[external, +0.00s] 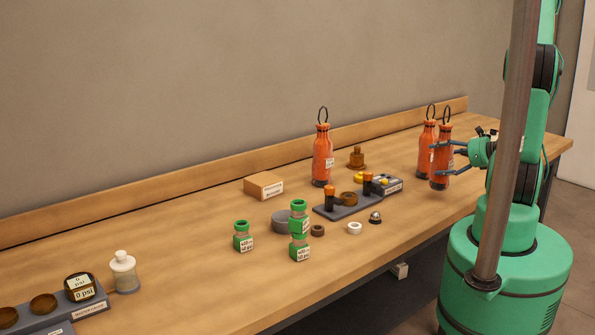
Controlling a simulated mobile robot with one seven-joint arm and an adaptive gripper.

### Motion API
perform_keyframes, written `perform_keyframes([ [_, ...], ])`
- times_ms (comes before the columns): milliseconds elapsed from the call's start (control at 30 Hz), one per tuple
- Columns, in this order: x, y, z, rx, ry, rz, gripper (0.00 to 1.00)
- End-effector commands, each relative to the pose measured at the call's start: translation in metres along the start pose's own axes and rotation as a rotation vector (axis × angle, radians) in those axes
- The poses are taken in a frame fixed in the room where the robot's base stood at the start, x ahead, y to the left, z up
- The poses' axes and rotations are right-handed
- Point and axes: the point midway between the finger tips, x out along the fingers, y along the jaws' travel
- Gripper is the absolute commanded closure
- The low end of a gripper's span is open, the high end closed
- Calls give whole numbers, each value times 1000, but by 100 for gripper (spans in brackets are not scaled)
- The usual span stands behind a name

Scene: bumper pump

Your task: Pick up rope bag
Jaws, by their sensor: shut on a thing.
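Three orange bags with black bases and dark loops on top look like rope bags. One rope bag (442,163) is at the right end of the bench, upright between the fingers of my gripper (436,160). My gripper is shut on it from the right. Its base is near the bench top, and I cannot tell whether it touches. A second rope bag (425,150) stands just behind it to the left, partly hidden. A third rope bag (322,158) stands further left, well apart.
A dark tray (348,208) with orange-topped pieces sits mid-bench. A brown post (507,140) partly hides my arm. The bench between tray and held bag is mostly clear.

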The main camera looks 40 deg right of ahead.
Motion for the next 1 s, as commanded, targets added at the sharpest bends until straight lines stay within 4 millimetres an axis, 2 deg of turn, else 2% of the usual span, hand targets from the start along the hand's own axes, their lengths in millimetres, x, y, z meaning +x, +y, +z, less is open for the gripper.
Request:
perform_keyframes([
  [33,-3,-1,10,-5,-2,-1,81],
  [200,-11,-1,32,-4,-2,-2,81],
  [400,-17,0,48,-2,-2,0,81],
  [1000,-19,0,53,-1,-2,-1,82],
])
